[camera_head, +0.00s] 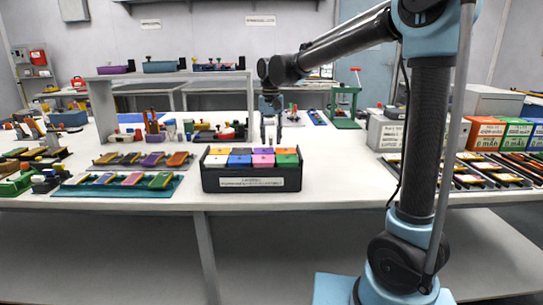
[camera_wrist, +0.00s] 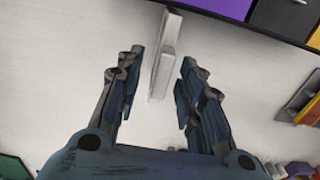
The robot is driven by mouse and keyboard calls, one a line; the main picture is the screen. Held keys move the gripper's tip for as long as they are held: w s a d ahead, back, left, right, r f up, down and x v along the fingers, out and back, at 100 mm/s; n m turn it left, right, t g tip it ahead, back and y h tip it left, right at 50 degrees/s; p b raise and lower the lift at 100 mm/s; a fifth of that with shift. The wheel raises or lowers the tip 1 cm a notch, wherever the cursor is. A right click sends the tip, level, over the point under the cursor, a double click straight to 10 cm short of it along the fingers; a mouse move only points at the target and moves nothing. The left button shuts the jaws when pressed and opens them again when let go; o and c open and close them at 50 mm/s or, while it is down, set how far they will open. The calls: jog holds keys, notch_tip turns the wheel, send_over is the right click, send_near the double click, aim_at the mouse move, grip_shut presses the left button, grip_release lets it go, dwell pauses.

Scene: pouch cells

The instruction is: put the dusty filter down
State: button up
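A pale grey-white slab, which I take to be the dusty filter (camera_wrist: 163,62), stands between my gripper's fingers in the wrist view. My gripper (camera_wrist: 160,72) has its two dark fingers apart, with a narrow gap visible on each side of the slab. It looks open around the slab rather than shut on it. In the head view my gripper (camera_head: 270,108) points down behind the black box, and a small pale thing, likely the same slab (camera_head: 270,130), shows below it. The slab's lower end is hidden there by the box, so contact with the table is unclear.
A black labelled box (camera_head: 252,184) with several coloured blocks on top stands at the table's front edge. A teal tray (camera_head: 118,186) of pouch cells lies to its left. A grey shelf (camera_head: 100,105) stands behind. The white tabletop (camera_head: 335,160) is clear right of the box.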

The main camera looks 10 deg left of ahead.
jog(key=shift+s+f, duration=0.15)
jog(key=shift+f, duration=1)
jog(key=shift+s+f, duration=0.1)
jog(key=shift+f, duration=1.05)
jog(key=shift+c, duration=0.6)
grip_shut()
